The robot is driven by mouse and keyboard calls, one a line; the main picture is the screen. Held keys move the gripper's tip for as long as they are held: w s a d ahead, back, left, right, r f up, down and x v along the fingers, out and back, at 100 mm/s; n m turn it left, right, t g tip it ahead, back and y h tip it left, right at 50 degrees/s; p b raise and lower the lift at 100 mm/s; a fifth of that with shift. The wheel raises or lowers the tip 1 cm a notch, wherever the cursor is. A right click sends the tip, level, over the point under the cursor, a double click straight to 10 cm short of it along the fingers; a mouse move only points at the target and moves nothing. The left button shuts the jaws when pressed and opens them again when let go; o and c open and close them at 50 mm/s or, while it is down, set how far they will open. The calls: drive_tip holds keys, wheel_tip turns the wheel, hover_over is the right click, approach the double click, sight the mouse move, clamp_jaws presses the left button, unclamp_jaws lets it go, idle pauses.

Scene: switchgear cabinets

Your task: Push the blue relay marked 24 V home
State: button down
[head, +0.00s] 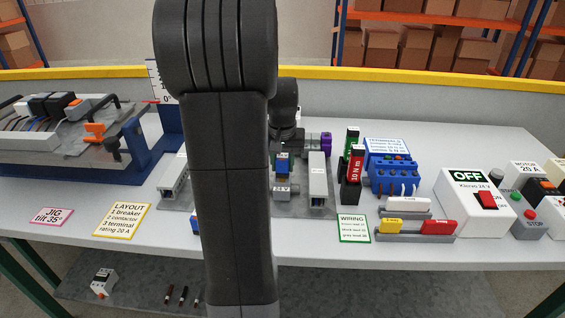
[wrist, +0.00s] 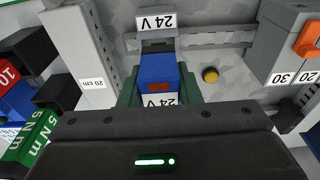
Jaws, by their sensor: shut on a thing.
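The blue relay (wrist: 157,68) has a red-brown patch and a white 24 V label. It is between the dark green fingers of my gripper (wrist: 159,88), which are shut on it. A grey socket (wrist: 157,45) with its own 24 V label is just beyond the relay in the wrist view. I cannot tell how far the relay is seated in it. In the head view the blue relay (head: 282,165) shows just right of my arm, by a small grey block (head: 284,191). My fingers are not clear there.
A grey duct (head: 318,172) stands right of the relay, and another (head: 173,176) stands left. Red and green 5 and 10 N m tools (head: 352,165) and a blue terminal unit (head: 393,172) stand further right. My arm hides part of the bench.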

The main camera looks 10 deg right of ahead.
drive_tip(key=shift+f+b, duration=0.6)
drive_tip(key=shift+f, duration=0.35)
drive_tip(key=c, duration=1)
unclamp_jaws()
drive_tip(key=shift+o, duration=0.2)
drive_tip(key=shift+r, duration=0.15)
drive_tip(key=shift+r+p, duration=0.6)
drive_tip(key=shift+p, duration=0.1)
clamp_jaws()
drive_tip(key=shift+f, duration=0.3)
